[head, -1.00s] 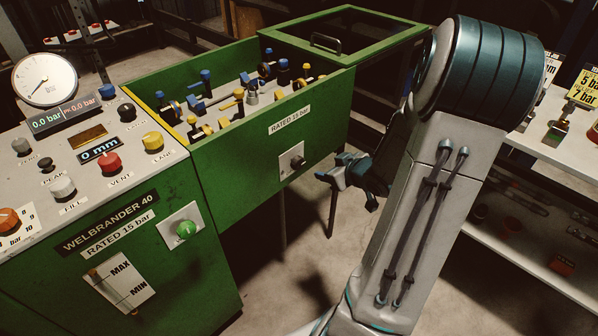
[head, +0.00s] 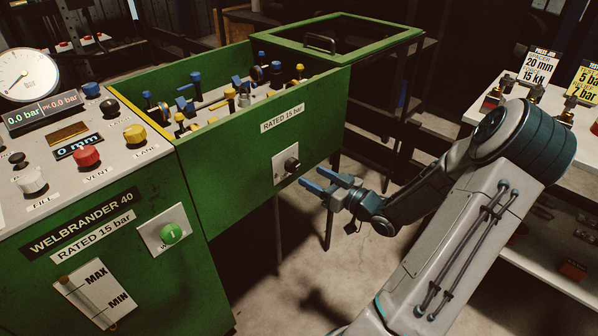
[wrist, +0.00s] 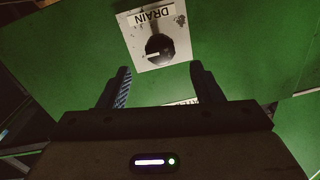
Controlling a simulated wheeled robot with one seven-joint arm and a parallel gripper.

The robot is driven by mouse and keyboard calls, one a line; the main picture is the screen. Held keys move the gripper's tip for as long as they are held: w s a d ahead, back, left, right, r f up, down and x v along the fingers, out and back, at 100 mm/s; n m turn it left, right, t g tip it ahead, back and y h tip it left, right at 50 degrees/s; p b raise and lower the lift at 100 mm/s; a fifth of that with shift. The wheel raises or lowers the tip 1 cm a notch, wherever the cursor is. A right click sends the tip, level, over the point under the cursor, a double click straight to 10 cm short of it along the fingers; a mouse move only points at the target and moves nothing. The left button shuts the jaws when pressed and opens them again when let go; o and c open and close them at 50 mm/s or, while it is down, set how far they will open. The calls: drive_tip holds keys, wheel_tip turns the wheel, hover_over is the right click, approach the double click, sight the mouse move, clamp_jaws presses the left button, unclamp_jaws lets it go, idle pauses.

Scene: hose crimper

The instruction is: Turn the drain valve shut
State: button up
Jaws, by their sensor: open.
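The drain valve is a black knob (head: 291,165) on a pale plate on the green side panel of the bench, below the "RATED 15 bar" label. In the wrist view the knob (wrist: 160,47) sits under the word DRAIN, with a light mark on its face. My gripper (head: 316,183) is open and empty, its two blue fingers pointing at the panel just right of and below the knob. In the wrist view the knob lies ahead of and between the fingertips (wrist: 158,72), apart from them.
The green bench holds an open trough of blue and yellow fittings (head: 230,95). A white shelf (head: 550,115) with signs is at right. The floor below my gripper looks clear.

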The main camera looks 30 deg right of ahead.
sight(295, 167)
drive_tip(key=b+x, duration=0.1)
drive_tip(key=x, duration=0.5)
drive_tip(key=shift+w+a, duration=0.1)
drive_tip(key=shift+w, duration=0.05)
drive_tip(key=shift+c, duration=0.3)
drive_tip(key=c, duration=0.9)
